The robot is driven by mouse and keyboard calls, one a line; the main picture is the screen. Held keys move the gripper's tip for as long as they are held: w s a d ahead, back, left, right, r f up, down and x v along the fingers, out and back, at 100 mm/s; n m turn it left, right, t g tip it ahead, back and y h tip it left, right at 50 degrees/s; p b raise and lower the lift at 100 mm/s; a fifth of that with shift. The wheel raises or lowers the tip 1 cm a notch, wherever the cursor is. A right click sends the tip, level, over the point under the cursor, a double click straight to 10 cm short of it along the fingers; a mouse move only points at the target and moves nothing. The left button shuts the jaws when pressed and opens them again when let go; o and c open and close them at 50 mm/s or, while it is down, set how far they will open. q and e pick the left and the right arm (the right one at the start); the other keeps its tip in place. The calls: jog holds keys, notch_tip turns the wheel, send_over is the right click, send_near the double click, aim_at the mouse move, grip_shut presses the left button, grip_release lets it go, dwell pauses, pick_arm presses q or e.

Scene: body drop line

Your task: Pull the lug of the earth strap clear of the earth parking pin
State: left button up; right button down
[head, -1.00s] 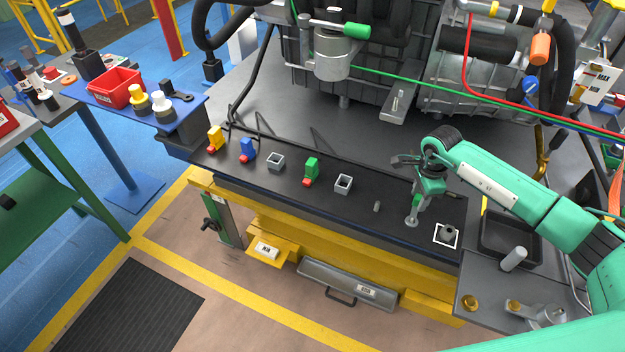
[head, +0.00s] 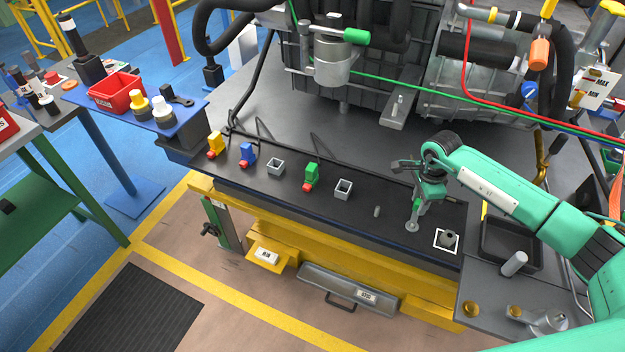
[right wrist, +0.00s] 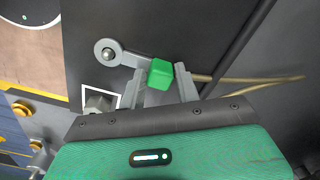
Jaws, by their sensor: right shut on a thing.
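My right gripper (head: 421,199) is low over the right part of the black bench strip. Its fingers (right wrist: 160,92) are shut on the green block (right wrist: 160,74) of the earth strap. The grey ring-shaped lug (right wrist: 100,44) reaches out from the block; it also shows in the head view (head: 411,227), low over the strip. A bright round tip, apparently the earth parking pin (right wrist: 108,52), shows inside the ring, so the lug looks to be around it. How high the ring sits on the pin I cannot tell. The tan strap (right wrist: 235,79) trails right. My left gripper is not in view.
A white-outlined square with a grey block (head: 447,238) lies close beside the lug. A short grey peg (head: 377,211) stands to the left. Coloured clips and grey sockets (head: 343,189) line the strip further left. A black tray (head: 510,243) is at the right; the engine stands behind.

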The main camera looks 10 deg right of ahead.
aim_at(420, 201)
jog(key=shift+r+p, duration=0.3)
jog(key=shift+r, duration=0.5)
jog(key=shift+r+p, duration=1.4)
jog(key=shift+r, duration=1.45)
